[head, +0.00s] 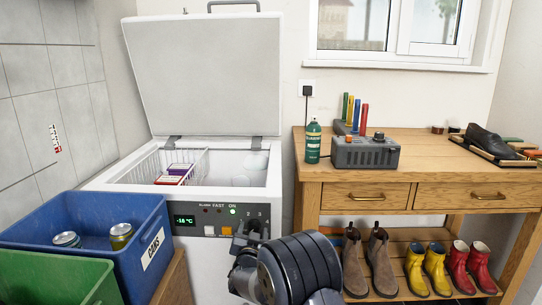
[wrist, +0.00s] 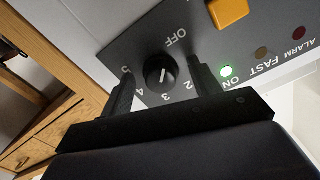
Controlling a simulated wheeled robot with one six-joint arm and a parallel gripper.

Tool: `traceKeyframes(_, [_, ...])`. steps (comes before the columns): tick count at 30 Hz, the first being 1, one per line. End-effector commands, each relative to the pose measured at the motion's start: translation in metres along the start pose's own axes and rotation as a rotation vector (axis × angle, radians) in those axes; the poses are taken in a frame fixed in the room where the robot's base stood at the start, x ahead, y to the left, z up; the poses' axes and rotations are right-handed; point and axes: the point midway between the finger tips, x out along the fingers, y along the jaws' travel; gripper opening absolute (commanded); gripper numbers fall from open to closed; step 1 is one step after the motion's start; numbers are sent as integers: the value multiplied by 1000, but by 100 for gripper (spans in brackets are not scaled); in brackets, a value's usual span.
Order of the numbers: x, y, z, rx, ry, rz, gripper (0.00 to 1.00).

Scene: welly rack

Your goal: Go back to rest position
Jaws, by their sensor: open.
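My gripper (head: 253,236) is in front of the lower front panel of the white chest freezer (head: 203,72). In the wrist view my gripper (wrist: 160,84) is open, its two dark fingers on either side of the black dial (wrist: 160,72). The dial carries a white pointer line and sits among printed numbers and OFF. I cannot tell whether the fingers touch the panel. A green ON light (wrist: 226,71) glows beside the dial. My arm hides part of the freezer front in the head view.
The freezer lid stands open, with a wire basket (head: 150,163) inside. A blue CANS bin (head: 105,225) and a green bin (head: 50,280) stand at left.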

Motion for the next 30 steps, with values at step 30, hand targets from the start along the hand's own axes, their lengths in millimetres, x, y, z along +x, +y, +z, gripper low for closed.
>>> traceKeyframes(30, [-1,-3,0,947,1,-1,59])
